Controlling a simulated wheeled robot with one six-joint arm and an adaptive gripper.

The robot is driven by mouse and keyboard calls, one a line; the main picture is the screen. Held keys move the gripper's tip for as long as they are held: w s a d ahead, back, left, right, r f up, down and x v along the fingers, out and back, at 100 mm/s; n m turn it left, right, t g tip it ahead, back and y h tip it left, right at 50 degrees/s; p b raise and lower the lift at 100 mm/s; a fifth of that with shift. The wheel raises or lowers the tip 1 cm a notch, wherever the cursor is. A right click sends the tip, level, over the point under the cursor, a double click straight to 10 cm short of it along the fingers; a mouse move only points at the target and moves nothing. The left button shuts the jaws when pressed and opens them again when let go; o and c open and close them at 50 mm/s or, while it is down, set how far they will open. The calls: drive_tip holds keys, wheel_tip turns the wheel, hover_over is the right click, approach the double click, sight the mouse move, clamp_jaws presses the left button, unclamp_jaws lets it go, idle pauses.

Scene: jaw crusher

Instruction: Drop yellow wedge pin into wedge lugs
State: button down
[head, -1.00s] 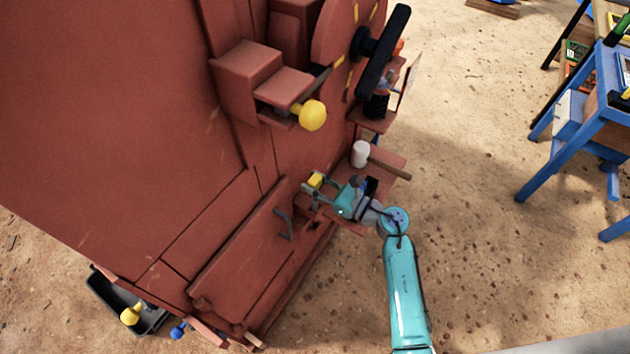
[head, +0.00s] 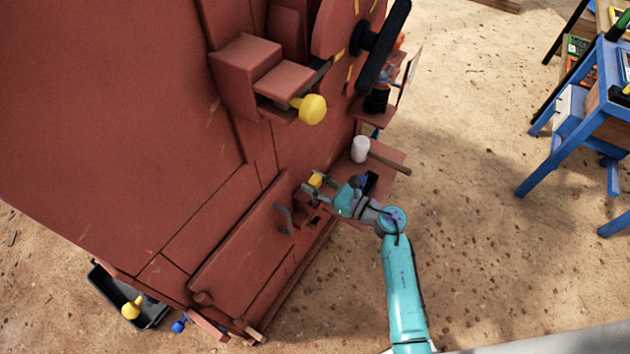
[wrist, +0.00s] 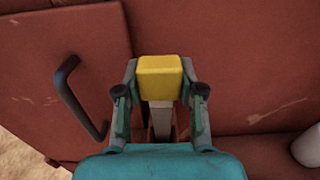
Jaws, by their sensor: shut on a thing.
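The yellow wedge pin (wrist: 160,78) has a yellow block head and a paler shank below it. My gripper (wrist: 160,88) is shut on it, with one finger on each side of the head. In the head view my gripper (head: 316,190) holds the yellow head (head: 316,180) close to the red machine's side, by the right edge of the hatch door. The shank's lower end and the wedge lugs are mostly hidden behind the gripper, so I cannot tell whether the pin is inside them.
A door (head: 245,250) with a dark handle (head: 284,217) is left of my gripper. A white-headed mallet (head: 361,149) lies on a red shelf to the right. A yellow knob (head: 312,108) sticks out above. A black tray (head: 120,290) is on the ground, lower left.

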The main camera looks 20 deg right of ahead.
drive_tip(key=shift+f, duration=3.6)
drive_tip(key=c, duration=0.6)
unclamp_jaws()
drive_tip(key=shift+c, duration=0.2)
drive_tip(key=v, duration=1.2)
drive_tip(key=s+a+r+m+t+h, duration=0.35)
drive_tip(key=s+m, duration=0.35)
drive_tip(key=m, duration=0.3)
drive_tip(key=s+a+r+m+t+h, duration=0.2)
drive_tip(key=s+a+r+m, duration=0.3)
drive_tip(key=s+m, duration=0.35)
drive_tip(key=s+r+m+g+h, duration=0.2)
drive_tip(key=s+r+m, duration=0.1)
drive_tip(key=s+m, duration=0.6)
drive_tip(key=s+d+r+m+g+h, duration=0.1)
drive_tip(key=s+r+m+g+h, duration=0.2)
drive_tip(key=s+m, duration=0.6)
drive_tip(key=r+m, duration=0.1)
drive_tip(key=m, duration=0.5)
drive_tip(key=shift+d+r+m, duration=0.15)
drive_tip(key=shift+d+m, duration=0.05)
drive_tip(key=shift+m, duration=0.15)
